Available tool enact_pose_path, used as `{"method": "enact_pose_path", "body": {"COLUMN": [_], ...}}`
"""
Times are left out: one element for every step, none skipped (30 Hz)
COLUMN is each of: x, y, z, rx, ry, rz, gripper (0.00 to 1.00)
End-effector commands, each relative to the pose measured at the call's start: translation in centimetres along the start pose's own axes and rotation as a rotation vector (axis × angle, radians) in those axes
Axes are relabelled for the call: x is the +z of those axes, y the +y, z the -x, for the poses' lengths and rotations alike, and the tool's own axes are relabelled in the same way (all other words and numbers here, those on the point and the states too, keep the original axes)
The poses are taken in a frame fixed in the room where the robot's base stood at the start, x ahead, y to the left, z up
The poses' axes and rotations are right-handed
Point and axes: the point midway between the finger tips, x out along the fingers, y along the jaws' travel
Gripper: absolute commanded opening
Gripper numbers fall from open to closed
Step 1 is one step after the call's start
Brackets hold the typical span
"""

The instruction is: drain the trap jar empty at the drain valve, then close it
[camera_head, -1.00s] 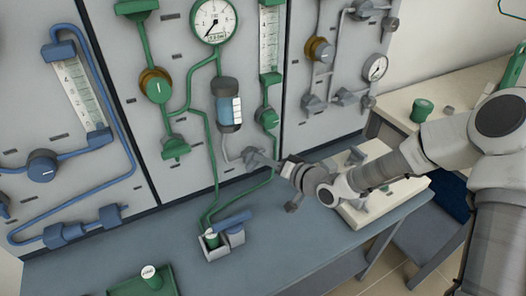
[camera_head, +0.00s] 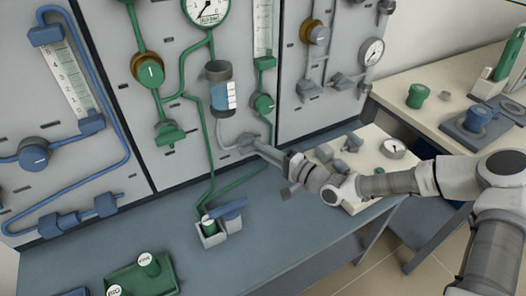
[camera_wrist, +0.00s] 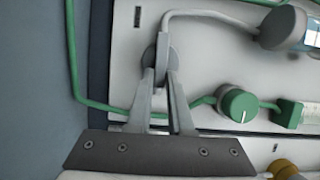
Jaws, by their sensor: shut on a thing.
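The trap jar (camera_head: 219,99) is a clear cylinder with a dark grey cap on the panel, holding blue liquid in its lower part. A light pipe runs from its bottom to the grey drain valve (camera_head: 247,141). In the wrist view the jar (camera_wrist: 284,28) is cut off at the upper right, and the drain valve (camera_wrist: 150,56) is between my fingertips. My gripper (camera_wrist: 161,78) is shut on the valve's grey handle, which the fingers partly hide. In the head view my gripper (camera_head: 262,149) reaches the valve from the right.
A small grey holder (camera_head: 210,238) with a green-bodied item stands on the bench below. A cream block (camera_head: 360,165) lies under my arm.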

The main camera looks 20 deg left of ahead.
Motion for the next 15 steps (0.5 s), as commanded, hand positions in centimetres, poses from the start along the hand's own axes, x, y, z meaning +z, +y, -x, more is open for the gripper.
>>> {"method": "enact_pose_path", "body": {"x": [0.08, 0.09, 0.10, 0.11, 0.12, 0.12, 0.13, 0.13, 0.14, 0.14, 0.14, 0.15, 0.15, 0.16, 0.16], "y": [0.14, 0.14, 0.14, 0.13, 0.13, 0.12, 0.12, 0.12, 0.11, 0.11, 0.10, 0.10, 0.10, 0.10, 0.10], "z": [-0.02, -0.02, -0.03, -0.03, -0.03, -0.04, -0.04, -0.04, -0.04, -0.04, -0.04, -0.04, -0.04, -0.05, -0.05], "rx": [-0.005, -0.008, -0.010, -0.012, -0.013, -0.014, -0.015, -0.015, -0.016, -0.016, -0.016, -0.016, -0.016, -0.016, -0.015], "ry": [-0.001, -0.002, -0.002, -0.002, -0.002, -0.002, -0.002, -0.003, -0.003, -0.003, -0.003, -0.003, -0.003, -0.003, -0.003], "rz": [-0.012, -0.017, -0.023, -0.027, -0.030, -0.034, -0.036, -0.037, -0.039, -0.039, -0.040, -0.040, -0.040, -0.040, -0.040], "gripper": [0.00, 0.00, 0.00, 0.00, 0.00, 0.00, 0.00, 0.00, 0.00, 0.00, 0.00, 0.00, 0.00, 0.00, 0.00]}}
